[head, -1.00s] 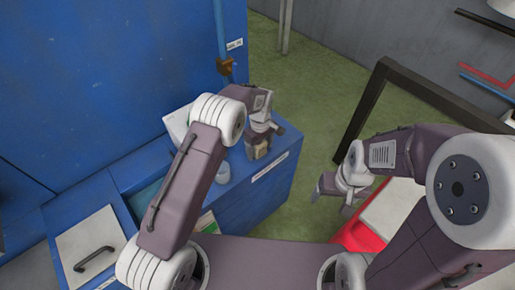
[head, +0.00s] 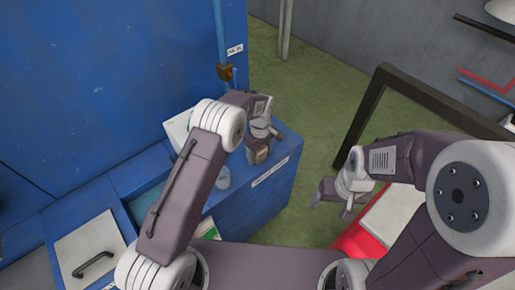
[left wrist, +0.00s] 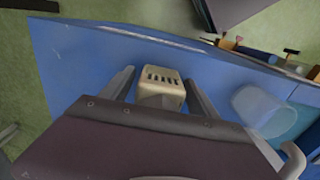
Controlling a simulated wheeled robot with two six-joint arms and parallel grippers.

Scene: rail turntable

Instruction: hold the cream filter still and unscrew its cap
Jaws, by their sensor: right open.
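The cream filter (left wrist: 161,93) is a small cream block with a row of dark slots, seen in the left wrist view. It stands on the blue worktop (left wrist: 75,65). My left gripper (left wrist: 161,76) has one finger on each side of it; whether the fingers touch it is unclear. In the head view my left gripper (head: 258,151) is over the blue cabinet's top and mostly hides the filter. I cannot make out the cap as a separate part. My right gripper (head: 331,197) is open and empty, off to the right of the cabinet.
A pale translucent cup (head: 222,178) stands on the worktop near the filter and also shows in the left wrist view (left wrist: 262,108). A white box (head: 178,130) is behind my left arm. A red bin (head: 352,241) and dark frame (head: 365,115) are at the right.

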